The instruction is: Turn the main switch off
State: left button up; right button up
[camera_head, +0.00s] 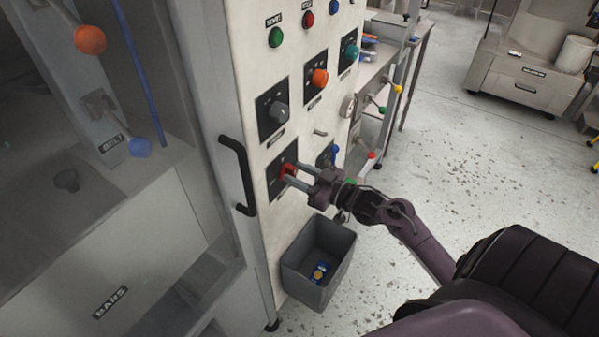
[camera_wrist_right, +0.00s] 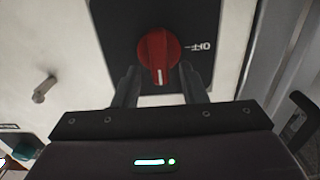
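The red rotary switch (camera_head: 288,170) sits on a black square plate (camera_wrist_right: 203,22) on the cream panel. In the right wrist view the red knob (camera_wrist_right: 158,55) has a white mark pointing down, towards my gripper; small white lettering is beside it. My right gripper (camera_head: 289,176) is at the switch. In the right wrist view its two fingers (camera_wrist_right: 158,84) are apart, one on each side of the knob's near end, with gaps visible; I cannot tell whether they touch it. My left gripper is not in view.
Grey (camera_head: 279,112), orange (camera_head: 320,78) and teal (camera_head: 350,52) knobs are above the switch. A black handle (camera_head: 240,176) is to its left, a metal peg (camera_wrist_right: 42,90) and a blue knob (camera_head: 334,149) to its right. A grey bin (camera_head: 335,275) stands below.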

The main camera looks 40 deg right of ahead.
grip_shut()
jog(key=shift+a+f+n, duration=0.1)
jog(key=shift+n, duration=0.2)
jog(key=n, duration=0.1)
jog(key=n+b, duration=0.1)
jog(key=n, duration=0.2)
jog(key=shift+s+a+f+b, duration=0.1)
jog(key=shift+a+f+b, duration=0.05)
jog(key=shift+a+b, duration=0.15)
jog(key=shift+s+a+f+n+b, duration=0.15)
jog(key=shift+n+b, duration=0.6)
jog(key=shift+n, duration=1.5)
jog(key=shift+w+a+f+n+b, duration=0.2)
jog(key=shift+n+b, duration=0.6)
jog(key=shift+n, duration=1.4)
jog(key=shift+s+f+n+b, duration=0.25)
jog(key=shift+n+b, duration=0.5)
jog(key=shift+n, duration=1.5)
